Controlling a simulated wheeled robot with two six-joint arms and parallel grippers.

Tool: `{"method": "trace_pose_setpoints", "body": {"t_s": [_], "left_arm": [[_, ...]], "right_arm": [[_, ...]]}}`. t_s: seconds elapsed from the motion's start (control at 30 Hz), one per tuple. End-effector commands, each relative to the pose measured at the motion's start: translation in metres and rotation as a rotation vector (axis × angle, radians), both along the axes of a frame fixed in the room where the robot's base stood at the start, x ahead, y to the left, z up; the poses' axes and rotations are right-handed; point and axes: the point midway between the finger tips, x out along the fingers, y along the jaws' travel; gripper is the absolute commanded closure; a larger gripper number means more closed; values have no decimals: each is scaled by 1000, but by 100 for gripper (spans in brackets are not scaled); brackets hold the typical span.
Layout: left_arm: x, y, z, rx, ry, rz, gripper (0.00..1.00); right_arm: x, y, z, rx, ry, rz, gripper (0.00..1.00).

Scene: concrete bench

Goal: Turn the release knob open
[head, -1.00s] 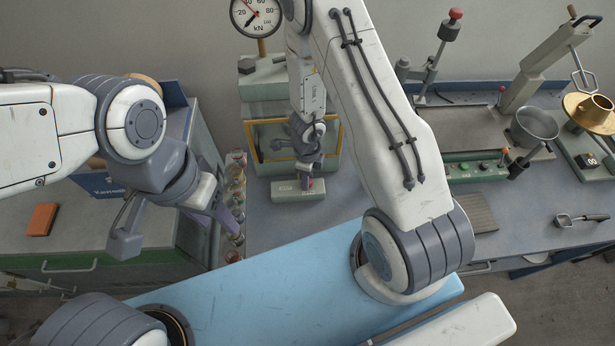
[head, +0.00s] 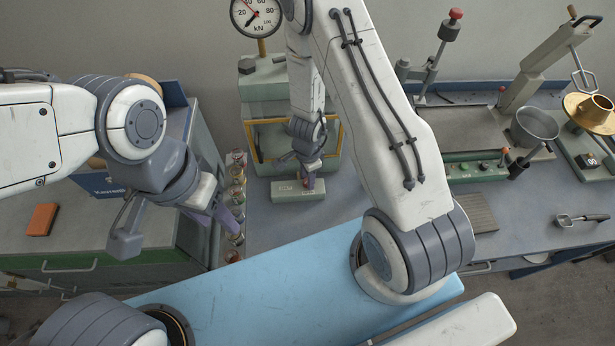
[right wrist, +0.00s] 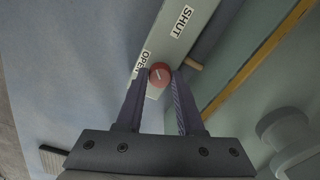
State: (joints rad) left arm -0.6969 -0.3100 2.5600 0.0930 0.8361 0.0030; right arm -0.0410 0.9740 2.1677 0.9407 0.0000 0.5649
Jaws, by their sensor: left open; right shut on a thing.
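The release knob (right wrist: 161,74) is a small round red knob with a white line across its face, in the right wrist view. It sits on a pale green block (head: 285,191) in front of the test frame. The labels OPEN (right wrist: 142,62) and SHUT (right wrist: 180,22) are printed on the block near the knob. The white line slants from lower left to upper right. My right gripper (head: 307,184) is shut on the knob, one finger on each side; in the head view the fingers mostly hide it. My left gripper (head: 226,217) is open and empty at left, near a row of jars.
A green press with a yellow-edged window (head: 250,140) and a dial gauge (head: 255,14) stands behind the block. Jars (head: 236,180) stand left of it. An orange block (head: 42,219) lies on the left bench. A metal bowl (head: 535,124) and a scoop (head: 580,219) are at right.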

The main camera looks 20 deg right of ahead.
Motion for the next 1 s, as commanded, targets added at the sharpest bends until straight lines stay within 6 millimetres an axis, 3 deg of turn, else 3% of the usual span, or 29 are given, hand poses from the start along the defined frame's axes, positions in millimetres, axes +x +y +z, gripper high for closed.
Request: {"method": "trace_pose_setpoints", "body": {"t_s": [0.6, 1.0], "left_arm": [[0, 0, 0, 0, 0, 0, 50], [0, 0, 0, 0, 0, 0, 50]], "right_arm": [[0, 0, 0, 1, 0, 561, 100], [0, 0, 0, 0, 0, 768, 100]]}}
